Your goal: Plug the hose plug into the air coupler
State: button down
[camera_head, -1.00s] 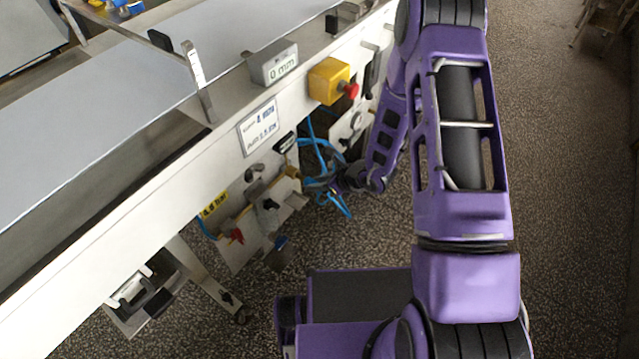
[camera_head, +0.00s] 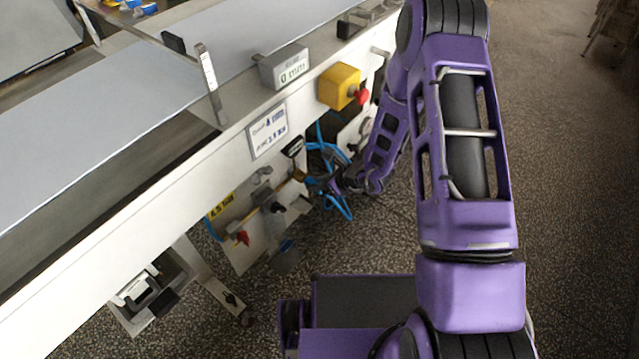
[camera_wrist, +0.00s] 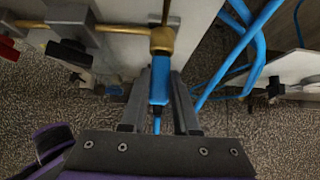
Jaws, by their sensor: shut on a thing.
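In the wrist view, my gripper (camera_wrist: 160,90) is shut on the blue hose plug (camera_wrist: 159,82), which points up the picture between the two fingers. A blue hose trails from its rear end. The brass air coupler (camera_wrist: 162,40) is directly ahead of the plug, on the end of a brass pipe. The plug's front end meets the coupler's lower edge in the picture; I cannot tell whether it is inside or only touching. In the head view, my gripper (camera_head: 333,186) is small and dark beside the machine's lower panel, and the plug is hard to make out.
Blue hoses (camera_wrist: 238,48) loop to the right of my gripper. Black-handled valves (camera_wrist: 70,52) and a red one (camera_wrist: 8,50) sit at the left. In the head view, the conveyor frame (camera_head: 165,215) overhangs the panel, with a yellow stop box (camera_head: 338,87) above. Open floor lies at the right.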

jog(key=c, duration=0.6)
grip_release()
jog(key=shift+a, duration=0.1)
jog(key=p+v, duration=0.2)
jog(key=v, duration=1.5)
jog(key=shift+d+r+p, duration=0.1)
jog(key=shift+d+p, duration=0.1)
jog(key=shift+p, duration=0.2)
